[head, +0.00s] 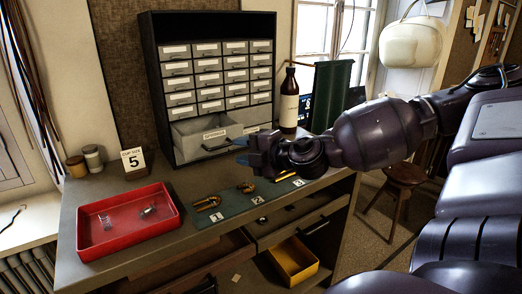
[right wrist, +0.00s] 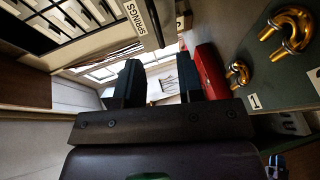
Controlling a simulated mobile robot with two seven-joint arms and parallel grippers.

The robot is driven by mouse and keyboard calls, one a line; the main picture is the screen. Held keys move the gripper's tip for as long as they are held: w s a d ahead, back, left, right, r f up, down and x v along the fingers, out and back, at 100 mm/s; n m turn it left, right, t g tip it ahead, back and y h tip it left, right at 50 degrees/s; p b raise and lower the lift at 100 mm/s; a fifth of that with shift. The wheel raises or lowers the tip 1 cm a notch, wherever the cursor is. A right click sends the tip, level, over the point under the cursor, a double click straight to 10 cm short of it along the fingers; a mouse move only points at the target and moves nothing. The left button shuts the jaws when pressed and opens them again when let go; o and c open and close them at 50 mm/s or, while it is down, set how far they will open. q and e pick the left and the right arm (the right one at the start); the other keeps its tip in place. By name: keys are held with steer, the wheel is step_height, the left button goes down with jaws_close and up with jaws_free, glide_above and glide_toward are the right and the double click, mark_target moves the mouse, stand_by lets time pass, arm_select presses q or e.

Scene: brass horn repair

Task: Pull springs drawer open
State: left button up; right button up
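The springs drawer (head: 205,137) is a wide grey drawer at the bottom left of the black cabinet (head: 156,100). It sticks well out from the cabinet, with its inside showing. Its front carries a pale label and a dark handle (head: 218,147). In the right wrist view the label reads SPRINGS on the drawer front (right wrist: 138,22). My right gripper (head: 243,151) is beside the right end of the handle, above the bench. Its two fingers also show in the right wrist view (right wrist: 160,82), apart with nothing seen between them. My left gripper is not in view.
A red tray (head: 88,225) with small metal parts stands front left on the bench. A green mat (head: 235,208) with brass parts and number cards lies below the gripper. A brown bottle (head: 289,100) stands right of the cabinet. A lower bench drawer with a yellow bin (head: 305,270) is open.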

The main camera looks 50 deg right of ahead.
steer(key=shift+v, duration=2.45)
steer(key=shift+d, duration=0.1)
